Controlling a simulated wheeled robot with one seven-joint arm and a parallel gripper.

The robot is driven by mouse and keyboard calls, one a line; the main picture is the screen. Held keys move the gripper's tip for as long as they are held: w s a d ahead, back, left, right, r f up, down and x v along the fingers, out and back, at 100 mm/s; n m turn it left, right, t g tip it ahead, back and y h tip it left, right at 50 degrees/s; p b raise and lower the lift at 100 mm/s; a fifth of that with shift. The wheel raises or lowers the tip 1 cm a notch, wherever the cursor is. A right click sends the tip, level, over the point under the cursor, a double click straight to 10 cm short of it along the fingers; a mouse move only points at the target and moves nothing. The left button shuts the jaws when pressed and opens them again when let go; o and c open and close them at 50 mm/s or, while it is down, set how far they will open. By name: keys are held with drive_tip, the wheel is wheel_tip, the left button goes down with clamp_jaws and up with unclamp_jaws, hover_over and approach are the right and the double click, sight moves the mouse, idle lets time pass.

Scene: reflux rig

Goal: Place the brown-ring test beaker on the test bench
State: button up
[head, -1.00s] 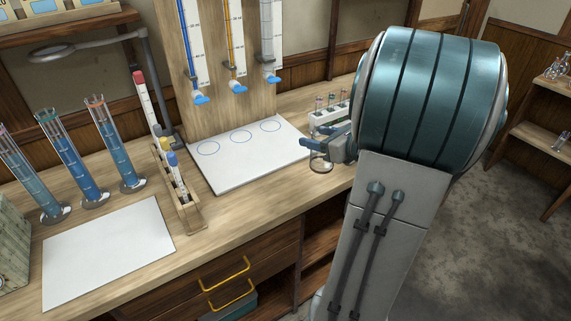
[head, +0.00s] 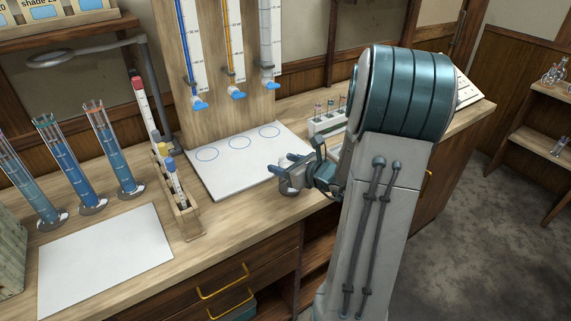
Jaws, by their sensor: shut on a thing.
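My gripper (head: 290,166) is shut on a small clear glass beaker (head: 288,188), seen below and between the blue fingers. The fingers cover part of it, and its contents and any ring are too small to make out. The beaker is at the front right edge of a white board (head: 225,178) marked with three blue circles. The board lies on a wooden bench (head: 225,218). I cannot tell whether the beaker touches the surface or hangs just above it.
Three burettes with blue taps (head: 237,94) hang above the board. A white tube rack (head: 327,123) stands behind my gripper. A wooden pen rack (head: 183,213), several blue cylinders (head: 66,172) and a blank white sheet (head: 105,250) are at left. The board's circles are clear.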

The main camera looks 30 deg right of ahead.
drive_tip(key=shift+f, duration=0.2)
drive_tip(key=o, duration=1)
drive_tip(key=shift+r, duration=0.1)
